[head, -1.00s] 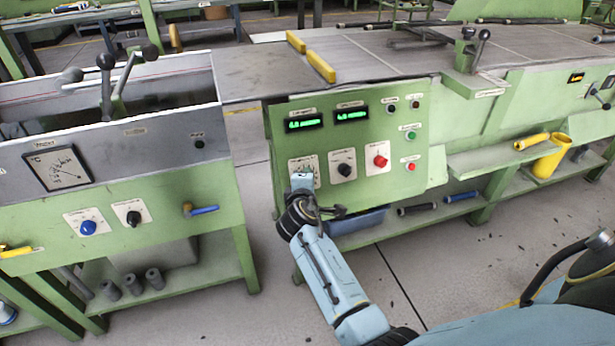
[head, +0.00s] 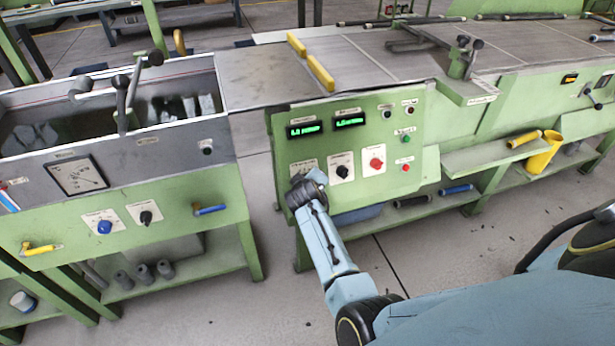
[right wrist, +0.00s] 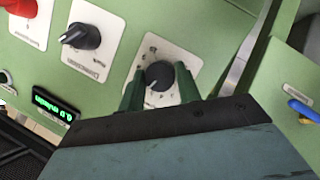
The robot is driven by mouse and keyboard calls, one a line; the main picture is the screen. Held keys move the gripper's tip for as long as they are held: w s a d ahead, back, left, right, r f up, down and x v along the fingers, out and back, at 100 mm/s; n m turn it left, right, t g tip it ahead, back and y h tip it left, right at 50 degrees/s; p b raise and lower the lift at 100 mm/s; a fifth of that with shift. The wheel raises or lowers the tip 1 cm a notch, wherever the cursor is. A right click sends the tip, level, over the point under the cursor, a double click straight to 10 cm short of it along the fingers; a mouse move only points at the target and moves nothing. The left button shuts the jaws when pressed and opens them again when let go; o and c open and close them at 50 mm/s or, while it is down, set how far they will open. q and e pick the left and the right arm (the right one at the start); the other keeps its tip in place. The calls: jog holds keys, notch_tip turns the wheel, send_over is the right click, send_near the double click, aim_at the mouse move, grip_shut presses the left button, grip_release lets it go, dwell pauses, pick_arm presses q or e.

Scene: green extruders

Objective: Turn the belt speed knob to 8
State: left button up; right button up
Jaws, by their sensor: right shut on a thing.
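A green control panel (head: 420,122) stands in the middle of the head view, with a row of three knobs on white plates. My right gripper (right wrist: 158,88) is shut on the leftmost black knob (right wrist: 158,74); its two green fingers sit on either side of it. My left gripper is not in view.
Beside the held knob are another black knob (head: 342,171) and a red knob (head: 376,163). Two green-lit displays (head: 304,130) sit above them. Push buttons (head: 405,167) line the right side. A water tank (head: 110,120) stands at left, with a floor gap between.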

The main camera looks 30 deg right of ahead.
jog(key=shift+r+m+y+p, duration=0.25)
jog(key=shift+m+y+p, duration=0.15)
jog(key=shift+m+p, duration=0.4)
jog(key=m+y+p, duration=0.1)
jog(key=m+p, duration=0.1)
jog(key=p, duration=0.1)
jog(key=m+y+p, duration=0.2)
jog(key=m, duration=0.1)
jog(key=shift+d+p, duration=0.2)
jog(key=shift+p, duration=0.2)
jog(key=shift+f+m+y+p, duration=0.1)
jog(key=shift+m+y+p, duration=0.2)
jog(key=shift+m, duration=0.4)
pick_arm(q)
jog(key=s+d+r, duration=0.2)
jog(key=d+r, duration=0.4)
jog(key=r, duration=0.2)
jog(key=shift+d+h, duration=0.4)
pick_arm(e)
jog(key=shift+m+y, duration=0.4)
jog(key=shift+m, duration=0.4)
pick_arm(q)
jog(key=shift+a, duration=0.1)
pick_arm(e)
jog(key=o, duration=0.7)
